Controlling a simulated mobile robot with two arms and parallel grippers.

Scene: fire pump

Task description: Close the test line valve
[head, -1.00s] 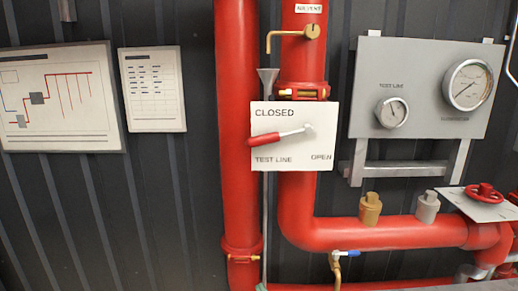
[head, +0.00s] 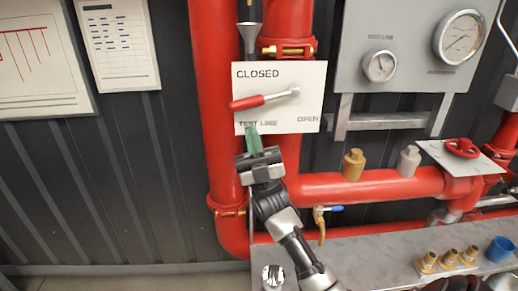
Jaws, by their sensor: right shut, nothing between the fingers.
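The test line valve's white plate (head: 305,75) is mounted in front of the red pipes. It reads CLOSED at upper left, TEST LINE at lower left and OPEN at lower right. The valve lever (head: 262,100) has a red grip and a grey end at its pivot on the right. It points left and slightly down, its tip at the plate's left edge. My right gripper (head: 253,139) has green fingers, shut and empty. In the picture it lies just below the lever grip, over the plate's lower edge; whether it touches the plate I cannot tell. My left gripper is out of view.
A grey gauge panel (head: 415,70) is at upper right. A red handwheel (head: 461,148) sits on a second plate below it. A grey shelf (head: 380,255) at lower right holds brass fittings (head: 448,260) and a blue cup (head: 499,249). Red pipes run close behind the valve.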

